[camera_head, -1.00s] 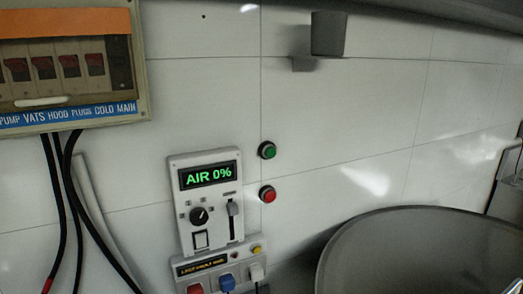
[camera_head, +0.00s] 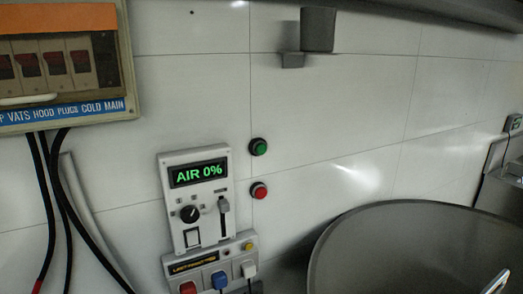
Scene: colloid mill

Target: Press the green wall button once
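The green wall button (camera_head: 258,146) is a small round button in a dark ring on the white tiled wall, near the middle of the view. A red button (camera_head: 259,190) of the same kind sits straight below it. Nothing touches or covers either button. Neither of my grippers shows in the head view.
Left of the buttons is a control panel (camera_head: 197,198) reading "AIR 0%", with a knob and slider. Below it is a socket strip (camera_head: 208,268) with coloured plugs. A breaker box (camera_head: 62,60) with black cables hangs upper left. A large round grey vessel (camera_head: 400,245) fills the lower right.

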